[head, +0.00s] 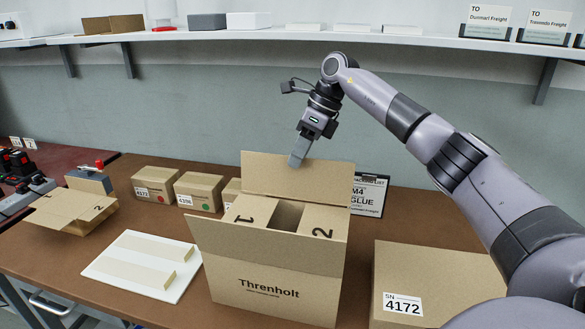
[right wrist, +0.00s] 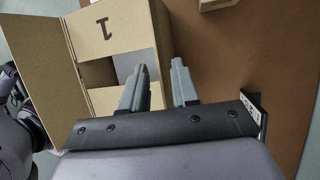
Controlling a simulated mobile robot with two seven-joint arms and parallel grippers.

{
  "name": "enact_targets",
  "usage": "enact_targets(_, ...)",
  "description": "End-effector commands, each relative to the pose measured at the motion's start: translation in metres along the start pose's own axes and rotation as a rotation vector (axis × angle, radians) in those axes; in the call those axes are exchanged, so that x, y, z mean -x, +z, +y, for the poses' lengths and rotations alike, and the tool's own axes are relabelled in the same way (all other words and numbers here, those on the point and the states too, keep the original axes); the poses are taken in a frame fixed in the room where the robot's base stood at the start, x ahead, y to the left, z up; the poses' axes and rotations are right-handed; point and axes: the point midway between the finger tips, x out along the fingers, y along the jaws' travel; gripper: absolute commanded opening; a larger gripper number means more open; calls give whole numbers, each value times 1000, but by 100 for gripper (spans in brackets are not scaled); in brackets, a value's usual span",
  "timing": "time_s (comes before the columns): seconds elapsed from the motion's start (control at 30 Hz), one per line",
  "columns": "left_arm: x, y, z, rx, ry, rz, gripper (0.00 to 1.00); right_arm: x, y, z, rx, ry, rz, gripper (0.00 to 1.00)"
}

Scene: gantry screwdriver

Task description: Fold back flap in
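The open Threnholt carton (head: 270,290) stands on the brown table. Its back flap (head: 325,185) stands upright at the far side. The side flaps marked 1 (head: 246,216) and 2 (head: 320,228) are folded inward, with a dark gap between them. The front flap (head: 265,243) tilts out towards me. My right gripper (head: 293,163) points down at the back flap's top edge, with a finger in front of its face. In the right wrist view its fingers (right wrist: 161,68) are apart beside the carton's rim; contact cannot be told. My left gripper is not in view.
A closed box labelled 4172 (head: 435,265) stands at right. A white board (head: 120,250) with cardboard strips lies at left, near another open carton (head: 65,210). Small boxes (head: 155,180) and a clipboard (head: 372,190) stand behind. A shelf (head: 270,38) runs above.

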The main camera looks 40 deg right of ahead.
Motion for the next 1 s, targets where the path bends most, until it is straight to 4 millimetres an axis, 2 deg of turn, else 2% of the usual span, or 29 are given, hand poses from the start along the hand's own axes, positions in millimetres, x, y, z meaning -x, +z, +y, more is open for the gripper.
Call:
enact_targets(0.03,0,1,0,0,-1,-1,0,-10,-1,0,0,2,3,29)
enact_targets(0.2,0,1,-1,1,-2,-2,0,-29,0,0,0,1,1,29)
enact_targets(0.57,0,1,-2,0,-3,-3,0,-36,0,0,1,0,-1,29)
enact_targets(0.67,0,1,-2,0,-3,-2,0,-36,0,0,1,0,-1,0)
enact_targets(1.0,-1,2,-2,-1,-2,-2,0,-36,0,1,7,-11,-1,0)
